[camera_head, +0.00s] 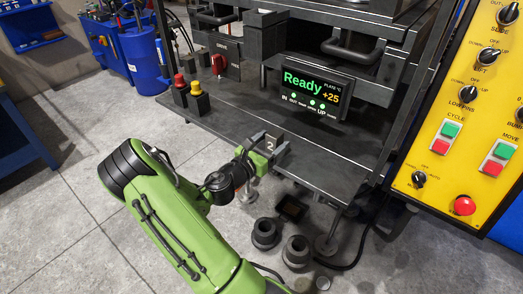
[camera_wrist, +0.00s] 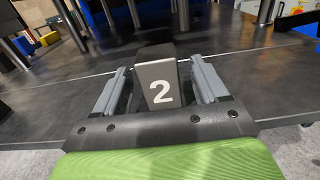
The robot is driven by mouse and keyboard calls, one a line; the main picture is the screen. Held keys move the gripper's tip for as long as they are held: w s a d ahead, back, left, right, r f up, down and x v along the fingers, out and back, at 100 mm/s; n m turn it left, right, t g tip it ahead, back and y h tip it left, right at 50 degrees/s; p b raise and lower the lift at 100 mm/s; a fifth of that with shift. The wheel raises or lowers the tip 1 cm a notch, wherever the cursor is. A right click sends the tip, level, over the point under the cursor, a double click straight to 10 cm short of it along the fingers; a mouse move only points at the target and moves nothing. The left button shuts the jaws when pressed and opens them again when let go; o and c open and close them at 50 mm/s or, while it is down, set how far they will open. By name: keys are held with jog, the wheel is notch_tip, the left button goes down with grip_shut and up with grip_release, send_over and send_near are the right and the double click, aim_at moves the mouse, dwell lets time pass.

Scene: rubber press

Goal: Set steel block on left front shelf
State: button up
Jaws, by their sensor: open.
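The steel block (camera_head: 270,142), a grey block marked with a white 2, sits at the front edge of the dark front shelf (camera_head: 225,118). In the wrist view the block (camera_wrist: 161,84) stands between the two grey fingers of my gripper (camera_wrist: 158,66), its numbered face toward the camera. The fingers are open, with a visible gap on each side of the block. In the head view my gripper (camera_head: 264,154) is at the shelf edge around the block. The block's underside is hidden.
Red and yellow knobs (camera_head: 196,88) stand on the shelf to the left. A display reading Ready (camera_head: 311,88) hangs above the shelf. A yellow control panel (camera_head: 465,130) is at right. Dark round parts (camera_head: 265,234) stand on the floor below. The shelf's middle is clear.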

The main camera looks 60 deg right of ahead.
jog(key=w+a+f+m+t+y+p, duration=0.1)
jog(key=a+f+m+t+y, duration=0.1)
jog(key=a+m+y, duration=1.6)
jog(key=s+a+r+t, duration=0.1)
jog(key=a+r+t, duration=0.1)
jog(key=a, duration=0.5)
jog(key=s+a+r+n+t, duration=0.1)
jog(key=a+r+t, duration=0.1)
jog(key=a+r, duration=0.3)
jog(key=s+a+r+t, duration=0.2)
jog(key=a+r, duration=0.2)
jog(key=a, duration=0.5)
jog(key=shift+a+r+n, duration=0.2)
jog(key=shift+a+n, duration=0.2)
